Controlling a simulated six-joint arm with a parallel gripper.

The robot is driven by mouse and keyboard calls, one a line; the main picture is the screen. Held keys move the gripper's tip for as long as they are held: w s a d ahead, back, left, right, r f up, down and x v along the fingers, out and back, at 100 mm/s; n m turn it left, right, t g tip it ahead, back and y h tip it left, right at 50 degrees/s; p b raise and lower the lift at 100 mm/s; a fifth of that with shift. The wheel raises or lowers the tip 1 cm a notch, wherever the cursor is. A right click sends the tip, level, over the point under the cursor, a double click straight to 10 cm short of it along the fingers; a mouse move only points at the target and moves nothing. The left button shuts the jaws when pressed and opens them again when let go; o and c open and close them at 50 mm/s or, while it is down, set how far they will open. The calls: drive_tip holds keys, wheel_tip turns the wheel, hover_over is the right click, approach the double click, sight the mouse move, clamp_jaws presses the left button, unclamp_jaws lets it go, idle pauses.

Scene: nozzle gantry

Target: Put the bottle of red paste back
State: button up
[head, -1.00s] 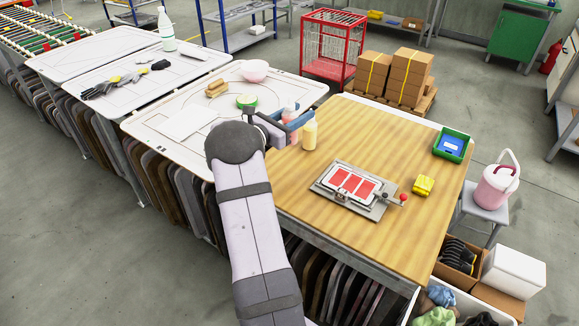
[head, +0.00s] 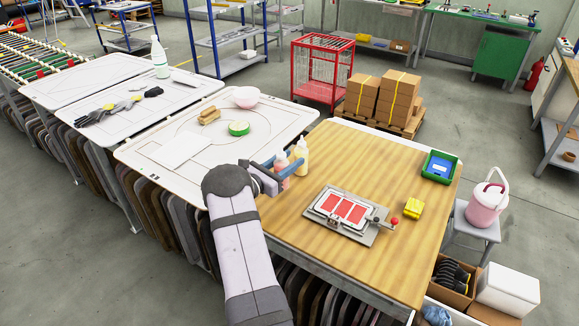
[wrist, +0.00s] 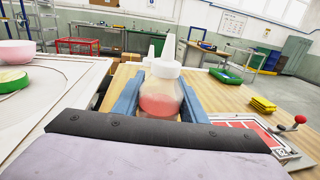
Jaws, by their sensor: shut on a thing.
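My gripper (head: 276,167) is at the far left edge of the wooden table (head: 400,220). Its blue fingers are shut on the bottle of red paste (head: 281,172), which stands upright between them. In the wrist view the bottle (wrist: 160,100) is translucent with a white cap and reddish paste low inside. A bottle of pale yellow paste (head: 302,158) stands just right of it; in the wrist view it is mostly hidden behind the red one. I cannot tell whether the red bottle's base touches the table.

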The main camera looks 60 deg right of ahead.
drive_tip(key=shift+f, duration=1.35)
drive_tip(key=shift+f, duration=0.15)
drive_tip(key=o, duration=0.7)
drive_tip(key=shift+a+p, duration=0.1)
drive_tip(key=shift+p, duration=0.2)
drive_tip(key=a+b, duration=0.1)
drive_tip(key=a, duration=0.3)
drive_tip(key=w+a+b, duration=0.1)
drive_tip(key=a, duration=0.2)
drive_tip(key=w+a+b, duration=0.1)
drive_tip(key=a, duration=0.3)
drive_tip(key=shift+a, duration=0.35)
drive_tip(key=shift+s, duration=0.1)
